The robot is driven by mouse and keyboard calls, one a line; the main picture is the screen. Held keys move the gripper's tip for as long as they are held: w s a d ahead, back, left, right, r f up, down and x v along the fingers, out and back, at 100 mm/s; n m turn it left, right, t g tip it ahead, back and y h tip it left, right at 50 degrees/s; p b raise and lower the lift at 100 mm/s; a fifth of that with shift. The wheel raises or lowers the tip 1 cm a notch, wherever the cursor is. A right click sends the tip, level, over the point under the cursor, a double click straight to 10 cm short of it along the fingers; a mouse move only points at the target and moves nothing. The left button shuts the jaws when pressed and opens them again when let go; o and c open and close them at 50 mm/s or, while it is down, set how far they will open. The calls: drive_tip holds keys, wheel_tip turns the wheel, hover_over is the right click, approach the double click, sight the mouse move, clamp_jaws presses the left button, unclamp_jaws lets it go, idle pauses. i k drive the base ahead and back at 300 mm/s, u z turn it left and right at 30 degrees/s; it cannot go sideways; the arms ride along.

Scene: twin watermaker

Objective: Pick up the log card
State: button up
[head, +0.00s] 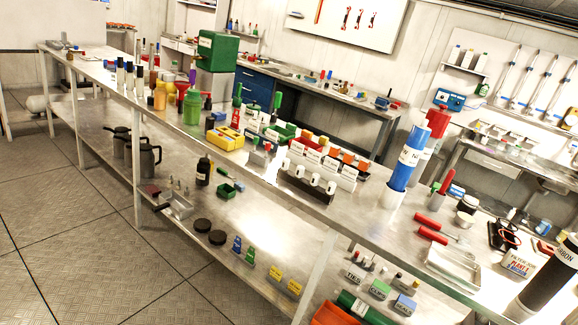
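A small white card (517,262) with red and blue print stands at the right end of the long metal bench. I cannot tell whether it is the log card; its print is only partly readable. A black clipboard-like item (503,236) lies just behind it, and a dark cylinder (550,282) stands to its right. No other thing in view can be made out clearly as a log card. My gripper is not in view.
The long bench (330,209) runs diagonally across the view, with bottles, coloured bins and a tall blue filter (408,158). Red-handled tools (430,228) and a metal tray (454,266) lie left of the card. Open floor (75,215) lies at lower left.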

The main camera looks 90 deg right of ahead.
sight(272, 135)
drive_tip(key=z, duration=2.5)
drive_tip(key=k, duration=0.9)
drive_tip(key=z, duration=0.05)
drive_tip(key=i, duration=0.9)
drive_tip(key=u, duration=0.1)
